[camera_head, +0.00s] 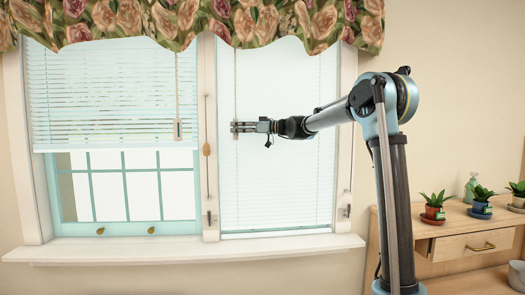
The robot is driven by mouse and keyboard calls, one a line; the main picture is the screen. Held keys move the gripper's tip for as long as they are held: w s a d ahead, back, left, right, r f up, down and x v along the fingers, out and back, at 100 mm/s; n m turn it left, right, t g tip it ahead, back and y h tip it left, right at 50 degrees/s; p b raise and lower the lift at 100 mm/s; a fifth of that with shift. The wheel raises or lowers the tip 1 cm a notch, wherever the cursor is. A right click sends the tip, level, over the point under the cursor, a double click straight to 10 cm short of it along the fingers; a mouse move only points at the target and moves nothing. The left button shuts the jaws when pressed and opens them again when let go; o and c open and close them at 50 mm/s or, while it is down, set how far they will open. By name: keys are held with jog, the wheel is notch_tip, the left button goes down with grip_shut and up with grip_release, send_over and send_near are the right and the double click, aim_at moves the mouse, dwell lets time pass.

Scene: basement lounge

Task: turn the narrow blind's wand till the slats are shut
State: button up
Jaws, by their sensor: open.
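The narrow blind (280,185) hangs lowered over the right-hand window. Its pale slats show as fine lines and look nearly closed, but their exact tilt is hard to tell. A thin wand (235,85) hangs at the blind's left side. My gripper (235,127) is open at the lower part of the wand, reaching in from the right. The fingers overlap the wand in the picture; I cannot tell whether it lies between them. The wand's lower end is partly hidden by the gripper.
A wider blind (105,85) hangs half lowered at the left, with its own wand (178,90). A cord with a wooden tassel (207,150) hangs on the post between the windows. A floral valance (200,20) runs above. Potted plants (434,207) stand on a desk (450,229) at right.

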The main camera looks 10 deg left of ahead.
jog(key=shift+s+a+m+t+h, duration=0.1)
jog(key=shift+s+m+t+h, duration=0.15)
jog(key=shift+m+t, duration=0.85)
jog(key=shift+s+m+t+h, duration=0.1)
jog(key=shift+m+t+h, duration=0.35)
jog(key=shift+t, duration=1.05)
jog(key=shift+s+a+m+t+h, duration=0.1)
jog(key=shift+m+t+h, duration=0.45)
jog(key=shift+m+t, duration=0.5)
jog(key=shift+s+m+t+h, duration=0.1)
jog(key=shift+m+t+h, duration=0.6)
jog(key=shift+t, duration=0.55)
jog(key=v, duration=1.7)
jog(key=s+d+f+g+h, duration=0.1)
jog(key=s+d+f, duration=0.3)
jog(key=f, duration=0.3)
jog(key=s+d+f+g+h, duration=0.1)
jog(key=s+d+f+g, duration=0.1)
jog(key=s+d+f, duration=0.2)
notch_tip(320, 180, down, 3)
jog(key=shift+s+d+f+m, duration=0.15)
jog(key=shift+s+d+m, duration=0.2)
jog(key=shift+d, duration=0.5)
